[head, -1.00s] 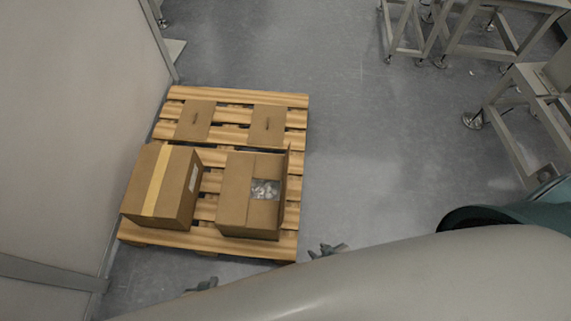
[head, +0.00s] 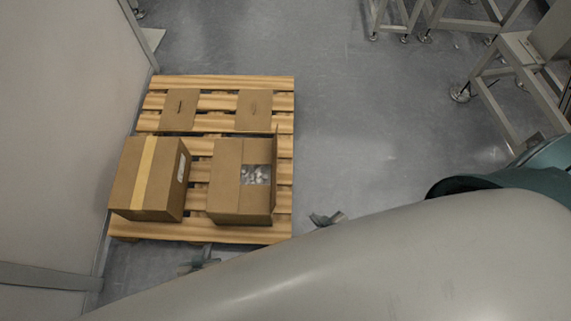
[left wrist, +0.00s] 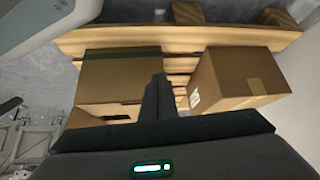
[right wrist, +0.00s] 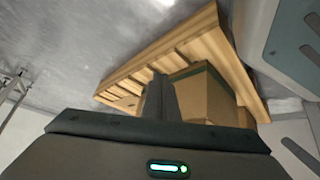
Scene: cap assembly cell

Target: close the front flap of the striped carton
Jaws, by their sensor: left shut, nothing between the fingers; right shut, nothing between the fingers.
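The striped carton (head: 226,175) stands on the pallet, right of a taped carton. Its dark green stripe shows in the left wrist view (left wrist: 120,54) and the right wrist view (right wrist: 188,73). From the head, its left, far and near flaps (head: 254,201) look folded in; its right flap (head: 275,170) stands up. A gap between them shows pale wrapped contents (head: 256,174). My left gripper (head: 199,262) is shut and empty, off the pallet's near edge. My right gripper (head: 327,219) is shut and empty, right of the pallet's near corner. Neither touches the carton.
The taped carton (head: 126,176) with a yellow strip stands close on the left. Two flat cardboard pieces (head: 179,109) (head: 254,109) lie on the far half of the pallet (head: 214,83). A pale wall (head: 50,150) borders the left. Floor right of the pallet is clear.

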